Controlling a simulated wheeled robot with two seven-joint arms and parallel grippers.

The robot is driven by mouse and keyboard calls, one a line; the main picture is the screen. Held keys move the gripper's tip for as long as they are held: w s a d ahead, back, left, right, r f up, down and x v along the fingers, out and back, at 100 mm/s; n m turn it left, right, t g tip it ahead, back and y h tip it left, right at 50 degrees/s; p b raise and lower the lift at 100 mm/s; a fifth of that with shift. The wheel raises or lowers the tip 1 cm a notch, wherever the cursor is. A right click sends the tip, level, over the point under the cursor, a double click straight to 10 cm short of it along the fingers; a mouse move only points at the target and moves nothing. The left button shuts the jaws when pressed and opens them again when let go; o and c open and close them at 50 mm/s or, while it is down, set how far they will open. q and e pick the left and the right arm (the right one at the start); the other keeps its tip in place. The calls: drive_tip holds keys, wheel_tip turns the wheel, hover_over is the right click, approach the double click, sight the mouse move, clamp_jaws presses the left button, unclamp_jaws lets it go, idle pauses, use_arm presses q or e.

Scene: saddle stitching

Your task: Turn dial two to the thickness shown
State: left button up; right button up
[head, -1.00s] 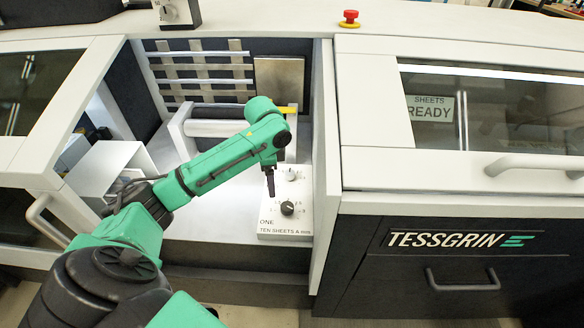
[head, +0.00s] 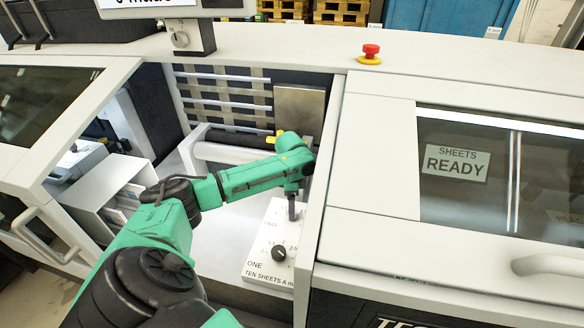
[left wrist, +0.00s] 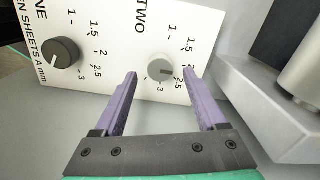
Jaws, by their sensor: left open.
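In the left wrist view, dial two (left wrist: 160,68) is a grey knob on a white panel (left wrist: 112,18), beside the word TWO and a scale from 1 to 3. Its dark mark points right, roughly toward 2.5. My left gripper (left wrist: 160,73) is open, with its purple fingers on either side of dial two as seen from the wrist; contact cannot be told. In the head view my left gripper (head: 292,211) points down at the panel's upper part and hides dial two. Dial one (head: 279,252) is a black knob nearer the front. My right gripper is not in view.
A display (head: 190,5) at the top edge has its text cut off. A white roller bar (head: 232,154) lies behind my left arm. The bay's right wall (head: 322,165) stands close to the gripper. A red stop button (head: 370,51) sits on the top ledge.

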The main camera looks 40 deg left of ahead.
use_arm(q)
wheel_tip(320, 180, down, 2)
drive_tip(key=shift+s+a, duration=0.1)
clamp_jaws()
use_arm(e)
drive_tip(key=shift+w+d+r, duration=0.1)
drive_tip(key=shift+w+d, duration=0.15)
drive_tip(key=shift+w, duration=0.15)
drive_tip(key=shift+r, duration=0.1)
